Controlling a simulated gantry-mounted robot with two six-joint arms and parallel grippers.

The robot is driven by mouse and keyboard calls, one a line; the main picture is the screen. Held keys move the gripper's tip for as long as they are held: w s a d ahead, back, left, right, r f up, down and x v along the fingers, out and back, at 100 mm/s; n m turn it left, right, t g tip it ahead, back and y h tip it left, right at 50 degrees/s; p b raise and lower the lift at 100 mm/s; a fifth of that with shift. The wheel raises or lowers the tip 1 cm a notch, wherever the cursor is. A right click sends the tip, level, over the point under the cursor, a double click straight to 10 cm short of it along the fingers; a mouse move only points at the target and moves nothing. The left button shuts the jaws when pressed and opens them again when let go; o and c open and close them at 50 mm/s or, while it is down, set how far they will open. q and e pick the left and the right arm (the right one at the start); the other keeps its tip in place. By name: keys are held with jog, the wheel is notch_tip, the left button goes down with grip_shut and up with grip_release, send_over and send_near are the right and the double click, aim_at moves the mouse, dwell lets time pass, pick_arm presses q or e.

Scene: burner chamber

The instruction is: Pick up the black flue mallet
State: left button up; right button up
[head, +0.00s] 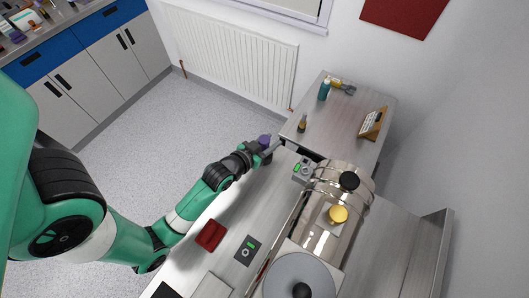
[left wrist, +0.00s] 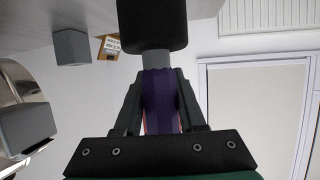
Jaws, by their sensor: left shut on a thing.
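My left gripper (head: 260,152) is shut on the black flue mallet. The left wrist view shows the mallet's purple grip (left wrist: 160,100) between the two fingers (left wrist: 158,108), with a grey neck and a blocky black head (left wrist: 152,25) beyond them. In the head view only a small purple part of the mallet (head: 264,140) shows at the fingertips. It is near the left edge of the metal bench, and I cannot tell how high above it. My right gripper is in neither view.
A shiny metal burner chamber (head: 338,180) with black and yellow knobs stands right of the gripper. A side table (head: 345,115) behind holds bottles and a sign.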

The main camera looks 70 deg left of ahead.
pick_arm(q)
grip_shut()
jog(key=shift+r, duration=0.1)
dwell(0.8)
